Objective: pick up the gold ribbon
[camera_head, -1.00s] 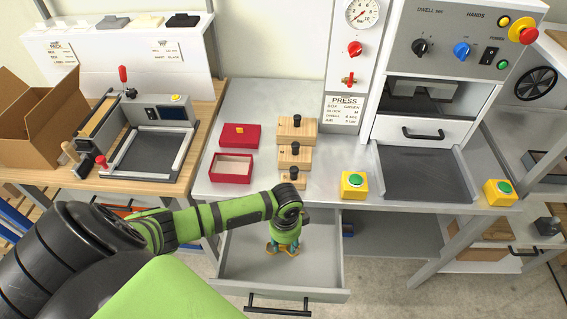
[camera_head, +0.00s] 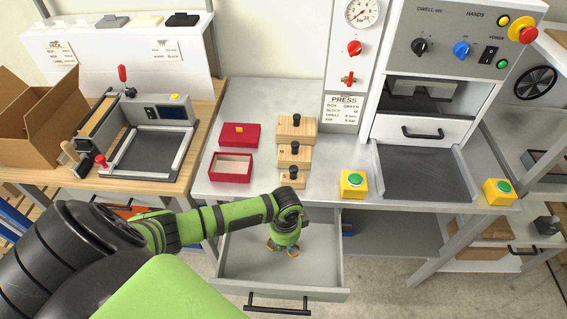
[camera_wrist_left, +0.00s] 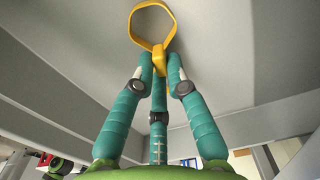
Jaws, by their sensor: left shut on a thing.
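The gold ribbon (camera_wrist_left: 150,14) shows in the left wrist view as a yellow loop whose lower end is pinched between the teal fingertips of my left gripper (camera_wrist_left: 158,68). In the head view my left gripper (camera_head: 283,250) points down inside the open grey drawer (camera_head: 325,262) under the bench. Its fingers are shut on the ribbon, close above the drawer floor. I cannot tell whether the ribbon touches the floor. The ribbon is mostly hidden by the gripper in the head view. My right gripper is not in view.
Above the drawer, the bench holds a red lid (camera_head: 239,134), an open red box (camera_head: 231,168) and wooden blocks (camera_head: 296,128) with black knobs. A yellow button box (camera_head: 354,184) stands near the bench's front edge. The drawer walls surround my gripper.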

